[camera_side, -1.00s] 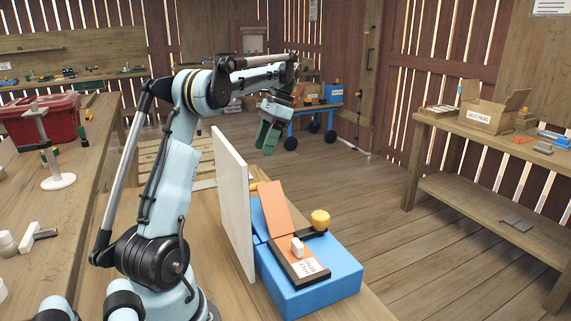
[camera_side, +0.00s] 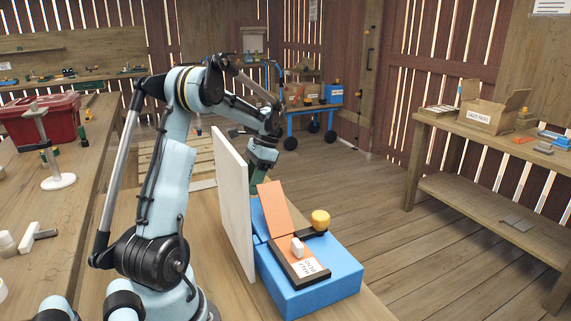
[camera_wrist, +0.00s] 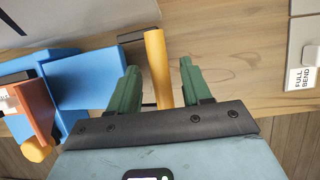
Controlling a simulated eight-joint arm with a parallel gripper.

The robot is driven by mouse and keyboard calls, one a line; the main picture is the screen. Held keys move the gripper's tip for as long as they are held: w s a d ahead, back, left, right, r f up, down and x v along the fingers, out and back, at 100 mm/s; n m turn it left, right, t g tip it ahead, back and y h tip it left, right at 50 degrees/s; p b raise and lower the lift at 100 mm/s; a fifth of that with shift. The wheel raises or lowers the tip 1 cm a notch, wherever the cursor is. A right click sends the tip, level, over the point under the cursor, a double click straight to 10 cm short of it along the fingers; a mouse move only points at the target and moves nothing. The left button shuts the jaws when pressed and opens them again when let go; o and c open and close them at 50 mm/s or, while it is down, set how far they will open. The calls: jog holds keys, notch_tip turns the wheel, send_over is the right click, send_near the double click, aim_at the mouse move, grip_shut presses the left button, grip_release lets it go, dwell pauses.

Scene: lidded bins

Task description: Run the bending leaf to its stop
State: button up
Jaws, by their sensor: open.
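A bending device with a blue base (camera_side: 335,278) stands on the wooden bench. An orange plate (camera_side: 275,208) leans up from it, and another orange piece in a dark frame bears a white tab and a label reading HALF BEND. A yellow knob (camera_side: 320,220) stands at its far right. In the wrist view a yellow rod-like handle (camera_wrist: 156,65) lies between the two green fingers of my gripper (camera_wrist: 157,88). The fingers are open, one on each side, with gaps visible. In the side view my gripper (camera_side: 259,178) is low behind the orange plate, its tips hidden.
An upright white panel (camera_side: 232,205) stands between my arm and the device. The wrist view shows a FULL BEND label (camera_wrist: 303,78) beside a pale block at right, with bare bench between. Open floor lies right of the bench.

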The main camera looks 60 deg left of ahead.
grip_shut()
jog(key=shift+a+f, duration=0.15)
jog(key=shift+f, duration=0.55)
jog(key=shift+a+f, duration=0.15)
jog(key=shift+f, duration=0.5)
grip_release()
jog(key=shift+r, duration=0.1)
jog(key=v, duration=1.2)
